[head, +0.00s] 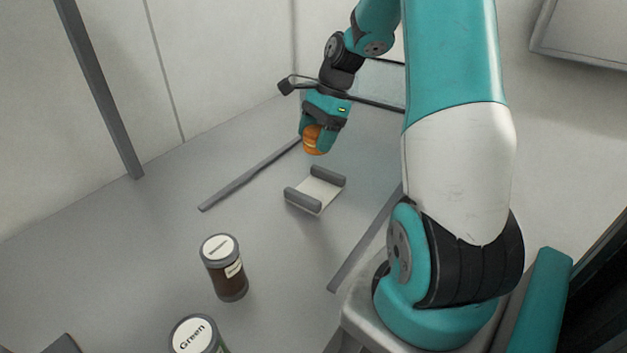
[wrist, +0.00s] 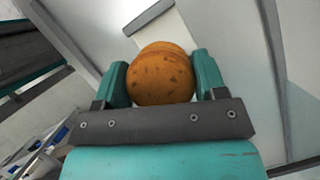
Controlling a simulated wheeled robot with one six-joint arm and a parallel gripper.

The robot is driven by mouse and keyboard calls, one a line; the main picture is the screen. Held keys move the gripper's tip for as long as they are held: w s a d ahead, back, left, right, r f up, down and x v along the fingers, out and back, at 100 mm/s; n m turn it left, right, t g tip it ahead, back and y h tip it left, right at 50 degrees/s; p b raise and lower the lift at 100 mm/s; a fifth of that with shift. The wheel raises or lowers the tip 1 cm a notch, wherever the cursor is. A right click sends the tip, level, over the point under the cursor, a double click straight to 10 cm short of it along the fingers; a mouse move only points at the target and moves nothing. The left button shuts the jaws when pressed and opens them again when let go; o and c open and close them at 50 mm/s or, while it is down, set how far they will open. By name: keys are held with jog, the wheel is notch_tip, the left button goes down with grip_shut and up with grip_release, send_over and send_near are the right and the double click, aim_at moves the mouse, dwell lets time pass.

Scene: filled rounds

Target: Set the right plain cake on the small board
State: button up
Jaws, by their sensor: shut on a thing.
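My gripper (head: 315,138) is shut on an orange-brown round cake (head: 313,146). In the wrist view the cake (wrist: 161,78) sits between the two teal fingers, with darker spots on its face. The gripper holds it in the air, above and a little behind the small board (head: 318,193) in the head view. The small board is a pale plate with a grey raised bar at each of two opposite ends, and nothing lies on it. Part of a pale surface with a grey bar (wrist: 148,17) shows beyond the cake in the wrist view, partly hidden by it.
A brown jar with a white lid (head: 222,268) stands in front of the board, to the left. A second jar, its lid marked "Green" (head: 193,335), is cut off at the bottom edge. A grey strip (head: 248,176) lies left of the board. The grey surface between is clear.

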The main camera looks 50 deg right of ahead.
aim_at(311, 193)
notch_tip(311, 193, down, 12)
jog(key=shift+f+p, duration=0.15)
jog(key=shift+p, duration=0.2)
jog(key=shift+f, duration=0.15)
jog(key=o, duration=0.7)
